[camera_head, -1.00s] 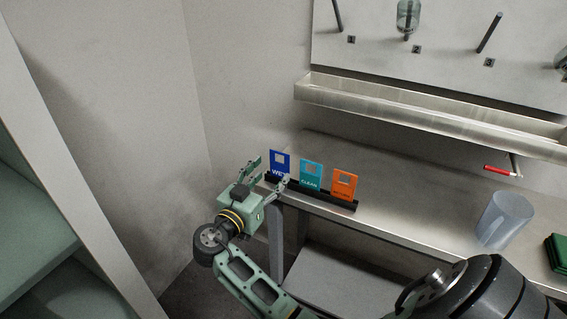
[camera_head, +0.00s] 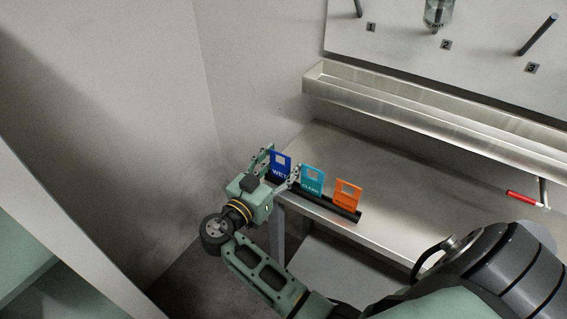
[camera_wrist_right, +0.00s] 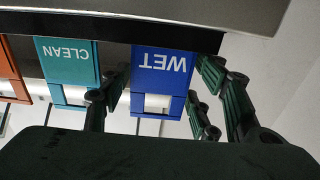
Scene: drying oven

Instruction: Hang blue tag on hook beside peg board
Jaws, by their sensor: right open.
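The blue WET tag (camera_head: 281,167) stands upright at the left end of a black rack (camera_head: 318,203) on the steel bench. It also shows upside down in the right wrist view (camera_wrist_right: 165,72). My right gripper (camera_head: 278,171) is open, with one finger on each side of the blue tag. In the wrist view the fingers (camera_wrist_right: 164,95) flank the tag with gaps visible, so it is not clamped. The pegboard (camera_head: 430,48) is at the upper right. I cannot make out a hook for the tag beside it. My left gripper is not in view.
A teal CLEAN tag (camera_head: 312,180) stands close to my right gripper's inner finger, with an orange tag (camera_head: 347,195) further right. A steel trough (camera_head: 430,110) runs below the pegboard. A red-handled item (camera_head: 524,198) is at the right. Wall stands behind the rack's left end.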

